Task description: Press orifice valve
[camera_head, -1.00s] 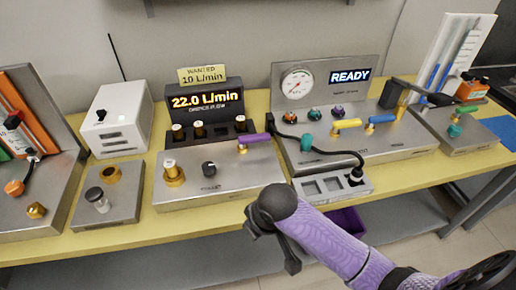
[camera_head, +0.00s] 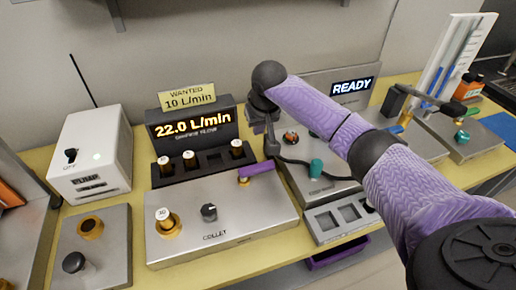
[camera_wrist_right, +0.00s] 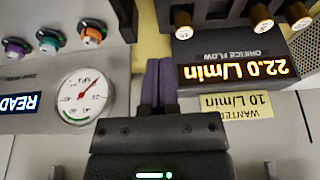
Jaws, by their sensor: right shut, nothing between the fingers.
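The orifice station is a steel box marked COLLET (camera_head: 222,228). It carries a brass fitting with a white cap marked 30 (camera_head: 167,222), a black knob (camera_head: 209,212) and a purple valve lever (camera_head: 257,171) at its right rear corner. The display behind it (camera_head: 190,124) reads 22.0 L/min, and it also shows in the right wrist view (camera_wrist_right: 236,72). My right gripper (camera_head: 271,145) is above the rear of the station, beside the display. In the right wrist view its fingers (camera_wrist_right: 158,85) are together and empty. My left gripper is out of view.
White-capped orifices stand in the rack below the display, one at the right end (camera_head: 236,148). A gauge (camera_wrist_right: 84,96) and READY panel (camera_head: 352,86) stand to the right, partly behind my arm. A black cable and teal knob (camera_head: 316,168) are close to the gripper.

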